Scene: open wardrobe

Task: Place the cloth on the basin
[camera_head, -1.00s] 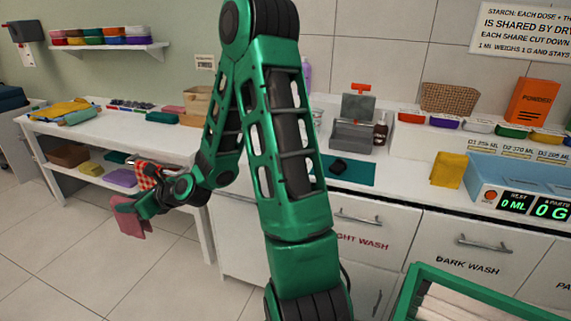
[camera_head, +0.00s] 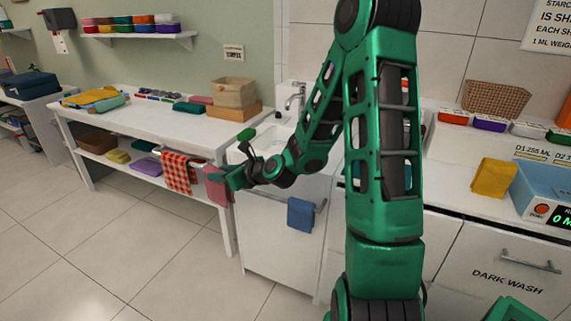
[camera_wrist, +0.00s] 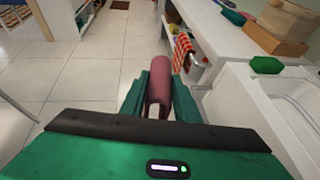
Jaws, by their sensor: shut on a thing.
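My gripper (camera_head: 232,178) is shut on a dusky pink cloth (camera_head: 217,189), which hangs down from the jaws. In the wrist view the cloth (camera_wrist: 158,84) shows as a rounded fold between the two green fingers. The white basin (camera_head: 237,156) has a tap (camera_head: 294,98) at its back and stands just right of the bench; my arm hides part of it. In the wrist view the basin (camera_wrist: 222,88) is at the right. My gripper is in front of the basin's left side, with the cloth outside its rim.
A red checked cloth (camera_head: 176,171) hangs at the bench's front, close to the held cloth. A blue cloth (camera_head: 301,214) hangs on a bar on the basin cabinet. A green item (camera_wrist: 266,64) is at the basin's edge. The floor (camera_head: 130,240) in front is clear.

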